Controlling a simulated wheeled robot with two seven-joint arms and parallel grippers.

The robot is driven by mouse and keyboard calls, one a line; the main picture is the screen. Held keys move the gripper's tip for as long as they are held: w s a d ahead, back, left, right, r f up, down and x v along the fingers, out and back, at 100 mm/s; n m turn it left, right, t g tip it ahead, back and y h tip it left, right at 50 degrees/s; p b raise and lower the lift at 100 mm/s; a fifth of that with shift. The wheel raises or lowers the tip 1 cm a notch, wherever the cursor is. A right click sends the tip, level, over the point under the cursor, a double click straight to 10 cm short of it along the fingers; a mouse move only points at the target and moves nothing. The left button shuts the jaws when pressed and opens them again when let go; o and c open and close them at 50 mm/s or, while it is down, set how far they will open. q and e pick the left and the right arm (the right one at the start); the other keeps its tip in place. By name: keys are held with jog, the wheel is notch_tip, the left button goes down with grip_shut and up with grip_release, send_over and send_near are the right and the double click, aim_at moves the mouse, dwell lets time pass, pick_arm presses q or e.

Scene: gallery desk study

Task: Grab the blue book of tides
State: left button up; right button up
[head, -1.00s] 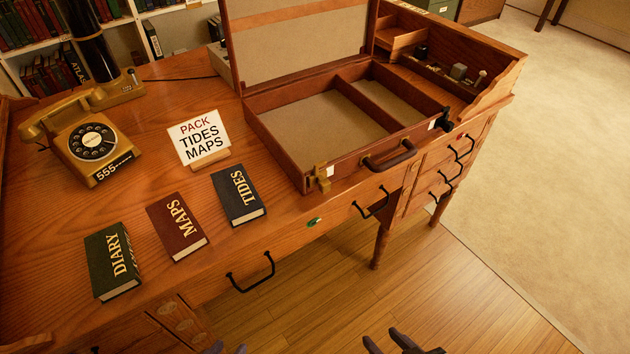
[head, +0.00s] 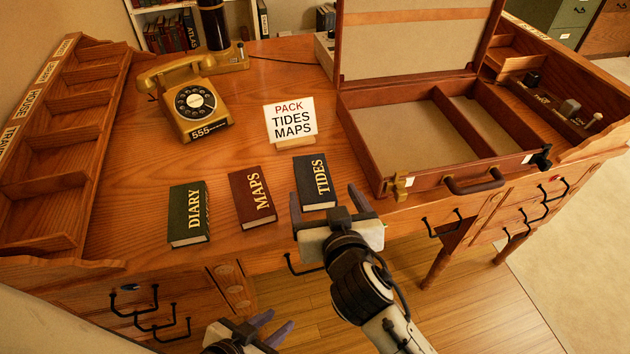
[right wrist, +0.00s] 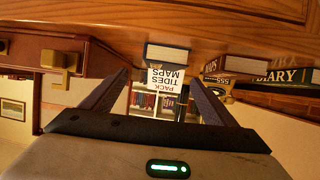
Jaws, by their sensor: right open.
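The dark blue TIDES book (head: 315,180) lies flat on the desk, the rightmost of three books, below the PACK TIDES MAPS sign. My right gripper (head: 328,204) is open and empty at the book's near edge, its fingers spread to either side. In the right wrist view, which looks upside down, the book's page edge (right wrist: 180,54) shows ahead between the open fingers (right wrist: 158,85); I cannot tell whether they touch it. My left gripper (head: 271,327) is open and empty, low in front of the desk.
The red MAPS book (head: 251,197) and green DIARY book (head: 188,213) lie to the left. The sign (head: 290,121) stands behind TIDES. An open case (head: 420,140) is close on the right. A rotary telephone (head: 193,103) stands at the back left.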

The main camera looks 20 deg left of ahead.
aim_at(314, 181)
jog(key=shift+a+b+x, duration=0.2)
jog(key=shift+b+x, duration=0.1)
jog(key=shift+x, duration=3.65)
jog(key=shift+s+f, duration=0.15)
jog(key=shift+s, duration=0.05)
jog(key=c, duration=1.2)
